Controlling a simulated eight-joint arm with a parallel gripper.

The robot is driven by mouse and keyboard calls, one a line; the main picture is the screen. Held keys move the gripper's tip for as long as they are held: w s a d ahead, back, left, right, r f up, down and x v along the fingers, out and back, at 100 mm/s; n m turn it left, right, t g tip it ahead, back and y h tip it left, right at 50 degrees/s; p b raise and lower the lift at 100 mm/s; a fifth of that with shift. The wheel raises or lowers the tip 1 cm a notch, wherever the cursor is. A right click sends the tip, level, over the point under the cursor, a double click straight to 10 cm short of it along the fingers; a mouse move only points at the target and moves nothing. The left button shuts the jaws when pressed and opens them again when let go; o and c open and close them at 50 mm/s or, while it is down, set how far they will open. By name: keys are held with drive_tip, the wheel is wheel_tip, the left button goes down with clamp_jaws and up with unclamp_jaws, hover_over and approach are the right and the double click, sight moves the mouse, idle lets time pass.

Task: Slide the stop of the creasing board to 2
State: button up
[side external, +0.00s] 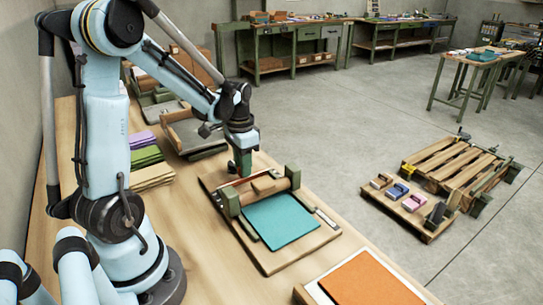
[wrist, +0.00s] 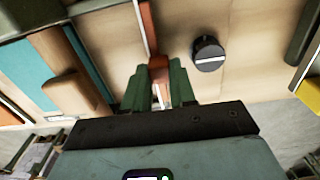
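The creasing board (side external: 285,262) lies on the wooden table, with a teal sheet (side external: 280,220) on it. My gripper (side external: 242,175) points down at the board's back left end, beside a green post. In the wrist view, my gripper's green fingers (wrist: 159,82) stand close on both sides of a narrow red-brown piece (wrist: 150,42), which looks like the stop. It lies along a thin pale strip (wrist: 139,12), and the fingers seem to touch it on both sides. No scale numbers can be read, so the stop's setting cannot be told.
A black knob (wrist: 208,54) with a white line is just right of the fingers. A wooden block (side external: 268,184) and roller sit between green posts on the board. An orange sheet (side external: 370,281) lies to the front right. Stacked sheets (side external: 150,172) lie at left.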

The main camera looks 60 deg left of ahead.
clamp_jaws()
drive_tip(key=shift+d, duration=0.1)
drive_tip(key=d, duration=0.2)
drive_tip(key=shift+d, duration=0.3)
drive_tip(key=o, duration=0.8)
unclamp_jaws()
drive_tip(key=shift+r, duration=0.1)
wheel_tip(320, 180, up, 12)
drive_tip(key=shift+f, duration=0.1)
